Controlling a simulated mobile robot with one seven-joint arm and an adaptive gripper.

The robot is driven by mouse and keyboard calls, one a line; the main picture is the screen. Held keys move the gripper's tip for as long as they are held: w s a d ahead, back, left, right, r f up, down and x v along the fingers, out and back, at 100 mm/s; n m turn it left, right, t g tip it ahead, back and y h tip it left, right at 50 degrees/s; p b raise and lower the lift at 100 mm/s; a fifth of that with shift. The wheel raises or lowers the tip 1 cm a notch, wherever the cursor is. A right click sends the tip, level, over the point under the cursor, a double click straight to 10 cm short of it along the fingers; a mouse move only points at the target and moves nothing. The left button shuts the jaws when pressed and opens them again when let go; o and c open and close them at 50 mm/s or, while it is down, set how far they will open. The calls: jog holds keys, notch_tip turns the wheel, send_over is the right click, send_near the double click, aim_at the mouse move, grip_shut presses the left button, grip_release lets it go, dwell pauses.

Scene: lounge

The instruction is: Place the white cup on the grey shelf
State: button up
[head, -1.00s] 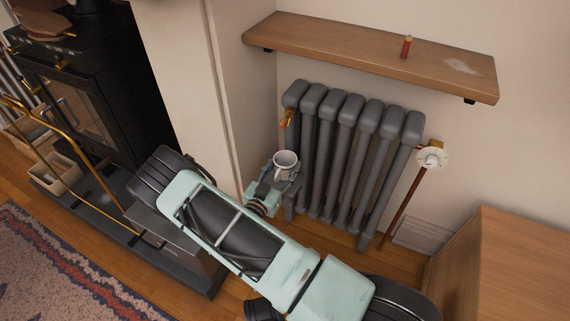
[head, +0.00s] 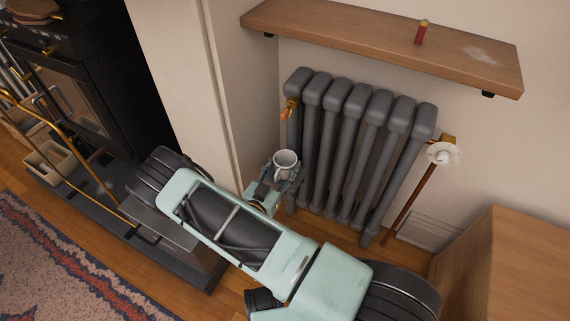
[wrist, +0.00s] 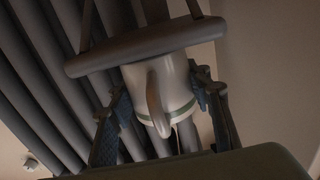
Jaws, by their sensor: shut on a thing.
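The white cup (head: 286,160) is upright in my gripper (head: 284,178), in front of the radiator's left end in the head view. In the wrist view the cup (wrist: 165,90) sits between the two dark fingers of my gripper (wrist: 165,110), its handle facing the camera. A grey bar (wrist: 145,47) crosses in front of part of the cup there; I cannot tell what it is. No plainly grey shelf shows in the head view. The shelf on the wall is brown wood (head: 370,35), well above the cup.
A grey ribbed radiator (head: 355,150) stands under the wooden shelf. A small red object (head: 421,33) stands on the shelf's right part; its left part is clear. A black stove (head: 75,80) is at left, a wooden cabinet (head: 500,265) at lower right.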

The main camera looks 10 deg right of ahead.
aim_at(275, 180)
jog(key=o, duration=1.3)
jog(key=shift+f, duration=0.1)
jog(key=p+v, duration=0.3)
jog(key=v, duration=0.9)
jog(key=shift+r, duration=0.2)
